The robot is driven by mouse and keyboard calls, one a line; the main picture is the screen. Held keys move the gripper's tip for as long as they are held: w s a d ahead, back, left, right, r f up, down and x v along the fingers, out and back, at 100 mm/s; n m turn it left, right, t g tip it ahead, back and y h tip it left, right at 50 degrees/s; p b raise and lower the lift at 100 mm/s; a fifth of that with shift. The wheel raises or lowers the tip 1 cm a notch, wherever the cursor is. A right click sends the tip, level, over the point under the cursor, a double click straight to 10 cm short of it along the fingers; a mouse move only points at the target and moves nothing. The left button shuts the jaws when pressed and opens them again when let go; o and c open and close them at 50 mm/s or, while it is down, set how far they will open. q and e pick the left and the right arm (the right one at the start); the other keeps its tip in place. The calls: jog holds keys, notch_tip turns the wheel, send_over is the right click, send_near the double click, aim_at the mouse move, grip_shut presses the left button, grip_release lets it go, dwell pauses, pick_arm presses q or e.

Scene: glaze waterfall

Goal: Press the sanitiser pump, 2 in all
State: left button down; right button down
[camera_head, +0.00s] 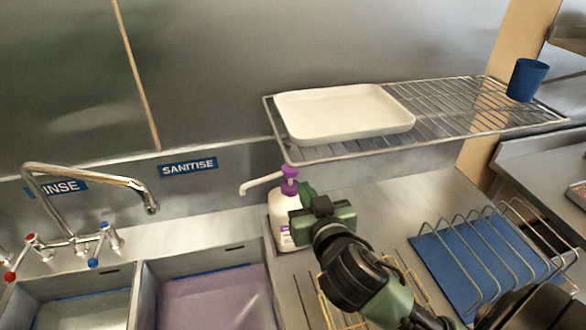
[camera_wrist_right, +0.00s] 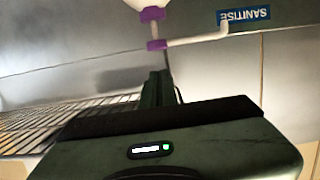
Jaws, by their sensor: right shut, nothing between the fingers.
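The sanitiser bottle (camera_head: 282,222) is white with a purple pump head (camera_head: 289,180) and a white spout pointing left; it stands upright on the counter right of the sinks. My right gripper (camera_head: 307,190) is shut and empty, just right of the pump head, and hides part of the bottle's right side. In the right wrist view, which is upside down, the shut fingers (camera_wrist_right: 158,88) point toward the purple pump head (camera_wrist_right: 157,45). I cannot tell whether they touch it. My left gripper is not in view.
A wire shelf (camera_head: 450,108) above holds a white tray (camera_head: 345,112) and a blue cup (camera_head: 527,80). Two sinks (camera_head: 140,305) and a tap (camera_head: 85,172) are at left. A wire rack over a blue mat (camera_head: 450,262) is at right. A SANITISE sign (camera_head: 188,167) is behind.

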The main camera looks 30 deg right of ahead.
jog(key=b+x, duration=0.5)
jog(key=x, duration=0.5)
jog(key=shift+w+b, duration=0.3)
jog(key=shift+b, duration=0.05)
jog(key=shift+f, duration=0.15)
